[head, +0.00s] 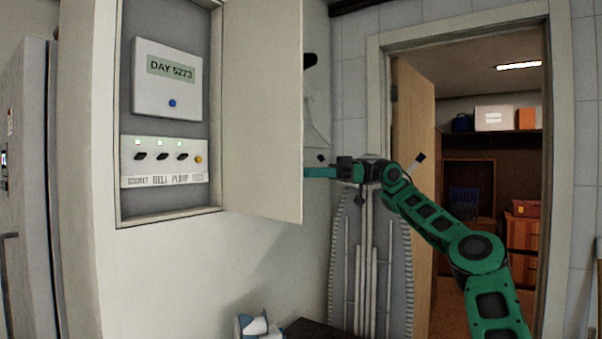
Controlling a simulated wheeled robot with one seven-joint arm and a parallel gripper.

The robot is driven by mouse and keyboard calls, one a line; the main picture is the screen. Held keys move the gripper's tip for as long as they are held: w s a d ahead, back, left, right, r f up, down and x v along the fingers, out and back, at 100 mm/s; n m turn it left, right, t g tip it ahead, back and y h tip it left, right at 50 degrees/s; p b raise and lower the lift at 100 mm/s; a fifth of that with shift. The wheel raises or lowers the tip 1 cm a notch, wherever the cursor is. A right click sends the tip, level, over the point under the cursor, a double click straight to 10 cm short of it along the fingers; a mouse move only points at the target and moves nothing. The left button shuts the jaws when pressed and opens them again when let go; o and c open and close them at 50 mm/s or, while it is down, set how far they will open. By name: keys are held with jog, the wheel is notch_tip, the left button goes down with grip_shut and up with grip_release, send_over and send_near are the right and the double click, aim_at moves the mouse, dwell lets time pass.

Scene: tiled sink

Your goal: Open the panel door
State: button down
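The panel door (262,105) is a plain pale door hinged at the right side of a recessed wall panel (165,215). It stands swung out from the wall, and the panel's inside shows. Inside are a white box with a "DAY 5273" display (168,80) and a row of switches (165,161). My green arm reaches in from the lower right. My gripper (320,172) is at the door's right free edge, and its tips pass partly behind the door. Whether it touches the door, and whether it is open or shut, I cannot tell.
An ironing board (345,270) leans against the tiled wall behind my gripper. A doorway with an open wooden door (413,130) is to the right. A grey fridge-like cabinet (30,190) stands at the far left. A small blue and white object (257,325) sits at the bottom.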

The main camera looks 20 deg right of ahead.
jog(key=shift+w+f, duration=0.3)
jog(key=shift+f, duration=0.05)
jog(key=c, duration=1.9)
grip_release()
jog(key=shift+w+a+f, duration=0.15)
jog(key=shift+w, duration=0.1)
jog(key=shift+o, duration=0.2)
jog(key=shift+d+r, duration=0.2)
jog(key=shift+s+r, duration=0.1)
jog(key=shift+d, duration=0.1)
jog(key=d, duration=1)
jog(key=shift+s+d, duration=0.25)
jog(key=shift+d, duration=0.05)
jog(key=shift+c, duration=0.6)
